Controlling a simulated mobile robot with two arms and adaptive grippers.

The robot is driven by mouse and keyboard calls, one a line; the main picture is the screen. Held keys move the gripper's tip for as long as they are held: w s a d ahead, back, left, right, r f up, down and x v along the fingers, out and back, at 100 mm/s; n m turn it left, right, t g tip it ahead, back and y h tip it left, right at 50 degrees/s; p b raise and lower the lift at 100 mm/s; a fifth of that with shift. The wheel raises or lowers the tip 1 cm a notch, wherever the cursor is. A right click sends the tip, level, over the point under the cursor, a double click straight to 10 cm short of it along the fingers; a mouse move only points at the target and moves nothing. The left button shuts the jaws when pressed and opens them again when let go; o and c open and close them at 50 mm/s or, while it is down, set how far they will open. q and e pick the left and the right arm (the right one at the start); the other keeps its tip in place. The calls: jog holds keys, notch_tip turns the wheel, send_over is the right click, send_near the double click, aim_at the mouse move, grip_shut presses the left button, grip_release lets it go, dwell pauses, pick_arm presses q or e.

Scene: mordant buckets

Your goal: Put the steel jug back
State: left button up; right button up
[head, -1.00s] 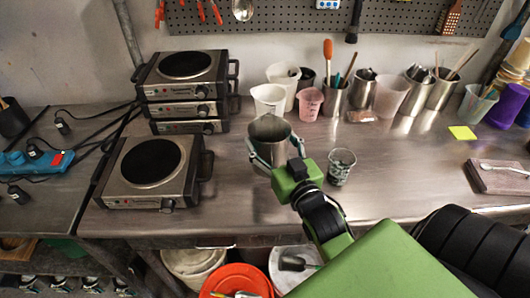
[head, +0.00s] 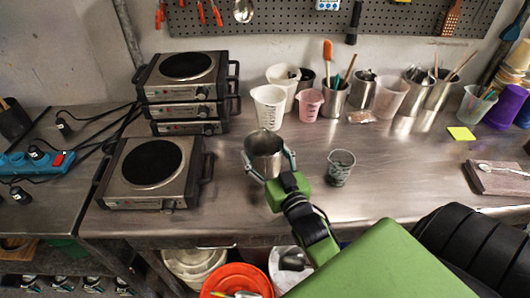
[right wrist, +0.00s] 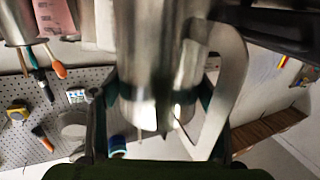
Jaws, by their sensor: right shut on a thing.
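The steel jug (head: 264,143) is upright or nearly so, above the front middle of the steel bench, to the right of the single hot plate. My right gripper (head: 268,165) is shut around its body, one finger on each side. I cannot tell whether the jug's base touches the bench. In the right wrist view the jug (right wrist: 150,45) fills the middle between the fingers, with its strap handle (right wrist: 222,85) to the right. My left gripper is not in view.
A patterned cup (head: 340,168) stands close right of the jug. A white beaker (head: 269,106) and pink cup (head: 310,104) stand behind it. The hot plate (head: 150,168) is left. Several containers line the back. Bench between the cup and the sticky note (head: 461,133) is clear.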

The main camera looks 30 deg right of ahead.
jog(key=shift+s+f, duration=0.1)
jog(key=shift+f, duration=0.3)
jog(key=o, duration=1.8)
jog(key=shift+f, duration=0.25)
jog(key=shift+o, duration=0.2)
jog(key=shift+f, duration=0.1)
jog(key=shift+s, duration=0.1)
jog(key=shift+r, duration=0.55)
jog(key=s+a+b, duration=0.2)
jog(key=s, duration=0.9)
jog(key=shift+s+a+r, duration=0.2)
jog(key=shift+s+r, duration=0.05)
jog(key=shift+r, duration=0.1)
